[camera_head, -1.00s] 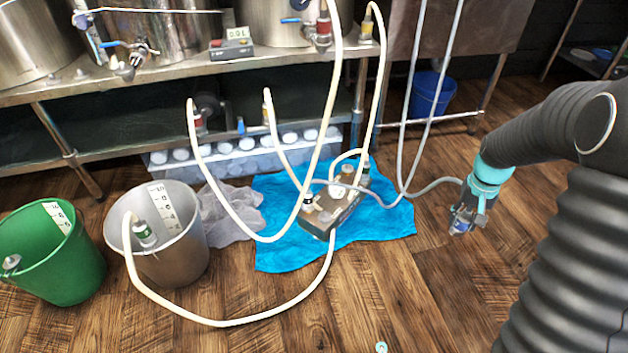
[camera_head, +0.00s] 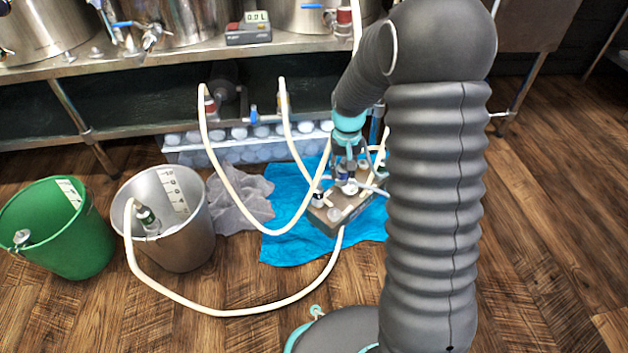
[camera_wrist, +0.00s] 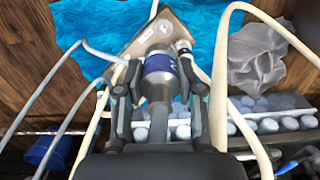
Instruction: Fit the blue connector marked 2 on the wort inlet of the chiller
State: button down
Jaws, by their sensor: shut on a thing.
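My gripper (camera_head: 346,165) is over the chiller (camera_head: 326,219), a brown box lying on a blue cloth (camera_head: 288,246). In the wrist view my gripper (camera_wrist: 160,88) is shut on the connector (camera_wrist: 159,66), a grey-white piece with a dark blue band; part of a white mark shows on the band. The connector lies between the camera and the chiller (camera_wrist: 150,32), its far end over or near the chiller's top. The wort inlet is hidden behind it, so I cannot tell whether they touch.
Cream hoses (camera_head: 235,200) loop from the shelf and the chiller. A steel bucket (camera_head: 185,245) and a green bucket (camera_head: 70,240) stand at the left. A grey cloth (camera_head: 238,203) lies beside the blue one. A steel bench (camera_head: 180,68) with kettles is behind. Floor at right is clear.

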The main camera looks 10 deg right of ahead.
jog(key=w+f+m+p, duration=0.3)
jog(key=f+m+p, duration=0.1)
jog(key=f, duration=0.6)
jog(key=b, duration=0.4)
send_over(335, 211)
jog(key=shift+w+f, duration=0.1)
jog(key=shift+f, duration=3.1)
jog(key=shift+f+b, duration=0.5)
jog(key=shift+f, duration=0.75)
jog(key=c, duration=0.6)
grip_release()
jog(key=shift+c, duration=0.2)
notch_tip(335, 211, up, 12)
